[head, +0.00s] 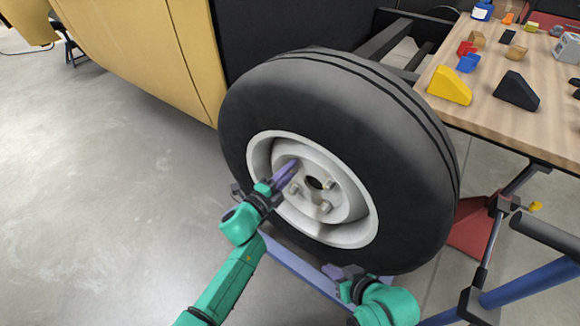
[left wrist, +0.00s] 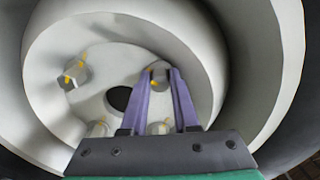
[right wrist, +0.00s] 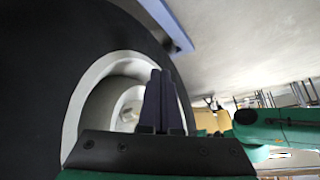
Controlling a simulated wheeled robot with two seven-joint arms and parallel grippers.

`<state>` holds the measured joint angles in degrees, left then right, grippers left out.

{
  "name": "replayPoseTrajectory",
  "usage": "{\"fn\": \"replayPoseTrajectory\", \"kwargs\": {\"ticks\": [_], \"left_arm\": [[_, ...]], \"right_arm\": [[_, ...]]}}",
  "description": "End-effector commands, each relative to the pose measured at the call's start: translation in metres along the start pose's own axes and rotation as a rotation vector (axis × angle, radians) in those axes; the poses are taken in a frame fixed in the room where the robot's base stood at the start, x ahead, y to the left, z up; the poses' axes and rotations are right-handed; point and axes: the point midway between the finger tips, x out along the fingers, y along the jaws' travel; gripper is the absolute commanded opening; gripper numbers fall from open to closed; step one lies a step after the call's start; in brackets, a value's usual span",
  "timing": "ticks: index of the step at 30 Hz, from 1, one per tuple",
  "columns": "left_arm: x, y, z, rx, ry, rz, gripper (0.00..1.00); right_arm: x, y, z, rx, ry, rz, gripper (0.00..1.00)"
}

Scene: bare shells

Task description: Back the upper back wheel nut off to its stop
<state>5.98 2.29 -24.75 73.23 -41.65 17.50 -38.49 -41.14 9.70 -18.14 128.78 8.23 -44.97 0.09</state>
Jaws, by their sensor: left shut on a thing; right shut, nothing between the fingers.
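The wheel's pale hub (head: 350,211) carries several nuts around a dark centre hole (head: 314,183). My left gripper (head: 294,164) is shut on the nut at the hub's upper left, which I take as the upper back wheel nut (left wrist: 160,71). In the left wrist view that nut, with a yellow mark, sits between the purple fingertips (left wrist: 165,72); the fingers partly hide it. Other nuts show at right (head: 330,184), below (head: 325,207) and left (head: 294,188). My right gripper (head: 335,270) is shut and empty, low in front of the tyre; its fingers show in the right wrist view (right wrist: 160,78).
The black tyre (head: 410,180) stands upright around the rim. A blue-purple bar (head: 300,276) runs low beneath it. A yellow body panel (head: 140,45) is at upper left. A wooden bench (head: 480,95) with blocks is at right. The floor at left is clear.

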Motion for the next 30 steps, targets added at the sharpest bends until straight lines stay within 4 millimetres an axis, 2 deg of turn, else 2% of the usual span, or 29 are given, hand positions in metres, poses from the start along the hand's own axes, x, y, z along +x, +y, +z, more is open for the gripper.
{"fn": "replayPoseTrajectory", "kwargs": {"ticks": [6, 15, 21, 30], "left_arm": [[-0.001, 0.0, 0.0, -0.194, -0.002, 0.005, 0.0], [-0.001, 0.002, 0.0, -0.391, -0.002, 0.005, 0.0], [-0.001, 0.003, 0.0, -0.459, -0.003, 0.004, 0.0], [-0.001, 0.004, 0.0, -0.484, -0.003, 0.004, 0.0]], "right_arm": [[-0.026, 0.016, -0.002, -0.007, -0.139, 0.056, 0.0], [-0.056, 0.033, 0.002, 0.001, -0.286, 0.114, 0.0], [-0.068, 0.038, 0.004, 0.008, -0.337, 0.134, 0.0], [-0.072, 0.04, 0.005, 0.01, -0.357, 0.141, 0.0]]}}
